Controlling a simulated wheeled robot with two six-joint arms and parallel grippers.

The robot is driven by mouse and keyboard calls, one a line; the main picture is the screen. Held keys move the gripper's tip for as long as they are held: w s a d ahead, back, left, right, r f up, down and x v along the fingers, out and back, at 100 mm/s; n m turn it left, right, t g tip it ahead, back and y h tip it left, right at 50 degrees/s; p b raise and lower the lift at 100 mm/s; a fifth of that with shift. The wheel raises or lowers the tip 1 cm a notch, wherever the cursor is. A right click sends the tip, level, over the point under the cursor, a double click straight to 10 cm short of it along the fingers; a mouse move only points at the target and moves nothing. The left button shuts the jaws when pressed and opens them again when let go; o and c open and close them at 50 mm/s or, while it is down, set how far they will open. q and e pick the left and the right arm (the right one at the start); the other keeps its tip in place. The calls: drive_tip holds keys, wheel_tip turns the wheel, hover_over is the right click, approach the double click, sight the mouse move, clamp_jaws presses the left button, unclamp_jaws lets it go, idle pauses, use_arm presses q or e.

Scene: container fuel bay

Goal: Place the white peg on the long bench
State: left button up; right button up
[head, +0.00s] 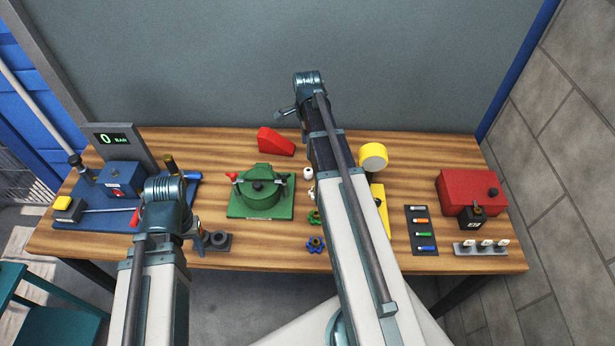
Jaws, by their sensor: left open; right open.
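A small white round-topped object (308,173) stands on the wooden bench (375,262), just left of my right arm. It may be the white peg, but it is too small to be sure. A dark rack (422,247) at the right holds several short coloured pieces, the top one whitish (418,209). My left gripper (196,240) is largely hidden by its arm, over the bench's left part near a dark grey round piece. My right gripper (285,113) shows only in part beside its arm's end, far above the bench's back edge. I see nothing held in either.
A green valve block (262,198), red wedge (277,142) and blue pump unit (121,180) with a gauge stand on the bench. A yellow round-headed item (373,156), red box (463,187) and grey socket strip (481,248) stand to the right. Some front bench surface is clear.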

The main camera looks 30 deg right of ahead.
sight(309, 170)
wheel_tip(309, 170, down, 7)
drive_tip(key=b, duration=0.6)
drive_tip(key=shift+f, duration=0.15)
drive_tip(key=f+b, duration=0.1)
drive_tip(key=b, duration=0.1)
drive_tip(key=f+b, duration=0.1)
drive_tip(key=f, duration=0.1)
drive_tip(key=f+b, duration=0.2)
drive_tip(key=shift+s+d+f+b, duration=0.2)
drive_tip(key=shift+s+d+b, duration=0.05)
drive_tip(key=shift+s+b, duration=0.1)
drive_tip(key=shift+r, duration=0.1)
drive_tip(key=shift+c, duration=0.3)
clamp_jaws()
